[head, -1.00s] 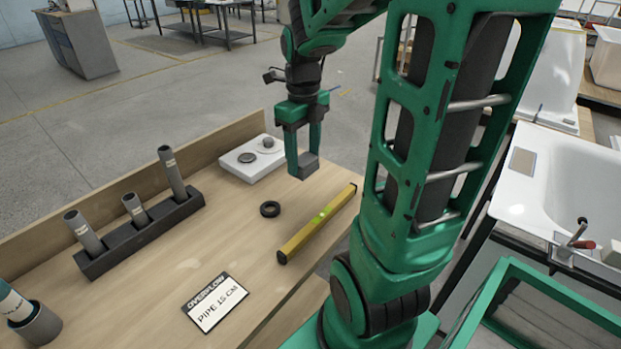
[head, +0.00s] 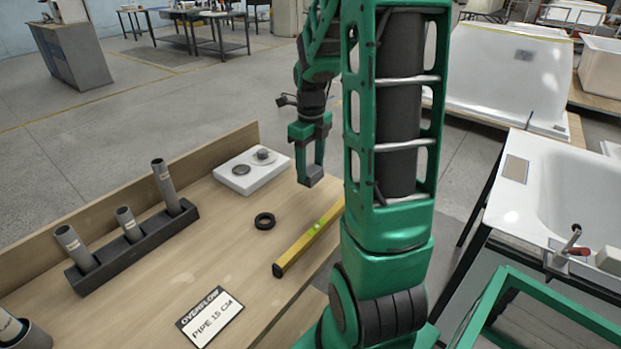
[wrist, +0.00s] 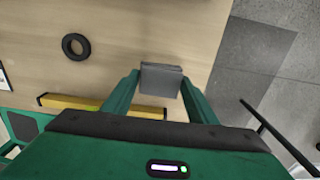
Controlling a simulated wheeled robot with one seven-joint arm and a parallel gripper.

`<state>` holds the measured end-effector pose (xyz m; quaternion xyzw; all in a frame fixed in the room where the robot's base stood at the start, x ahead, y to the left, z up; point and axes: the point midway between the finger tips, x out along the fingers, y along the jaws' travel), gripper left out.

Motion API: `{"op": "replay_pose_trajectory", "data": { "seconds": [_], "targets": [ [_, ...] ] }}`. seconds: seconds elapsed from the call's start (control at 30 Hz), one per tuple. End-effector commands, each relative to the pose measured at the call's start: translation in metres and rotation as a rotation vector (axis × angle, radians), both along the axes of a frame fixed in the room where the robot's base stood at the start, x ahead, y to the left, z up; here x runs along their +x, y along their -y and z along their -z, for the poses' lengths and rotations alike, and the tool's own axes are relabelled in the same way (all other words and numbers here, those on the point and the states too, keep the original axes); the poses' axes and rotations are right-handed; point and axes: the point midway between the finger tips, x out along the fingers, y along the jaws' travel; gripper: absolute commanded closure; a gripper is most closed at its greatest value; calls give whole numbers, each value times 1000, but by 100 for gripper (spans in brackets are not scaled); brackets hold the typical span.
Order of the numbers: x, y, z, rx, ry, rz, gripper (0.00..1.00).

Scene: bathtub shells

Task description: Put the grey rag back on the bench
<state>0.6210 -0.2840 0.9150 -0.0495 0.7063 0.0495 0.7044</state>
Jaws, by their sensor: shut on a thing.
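The grey rag (wrist: 161,79) is a small folded grey block between my fingertips in the wrist view. It also shows in the head view (head: 310,175) at the bottom of the fingers. My gripper (head: 308,173) is shut on it, above the far right part of the wooden bench (head: 190,262). In the wrist view the bench (wrist: 130,25) lies under the rag, with its edge close to the right. I cannot tell exactly how high the rag is above the bench.
A yellow level (head: 308,240) lies along the bench's right edge, near a black ring (head: 264,221). A white tray (head: 262,181) with two round parts stands at the back. A black rack (head: 135,249) of grey pipes and an overflow card (head: 210,316) are further left.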

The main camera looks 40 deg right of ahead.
Motion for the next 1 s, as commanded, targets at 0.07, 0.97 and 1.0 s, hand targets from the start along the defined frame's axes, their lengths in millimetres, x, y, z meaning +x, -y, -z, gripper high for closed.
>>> {"op": "replay_pose_trajectory", "data": {
  "seconds": [0.07, 0.97, 1.0],
  "targets": [
    [3, 7, 4, 0, 1, -1, 65],
    [4, 11, 48, -1, 0, 1, 29],
    [4, 11, 48, -1, 0, 1, 29]
  ]
}}
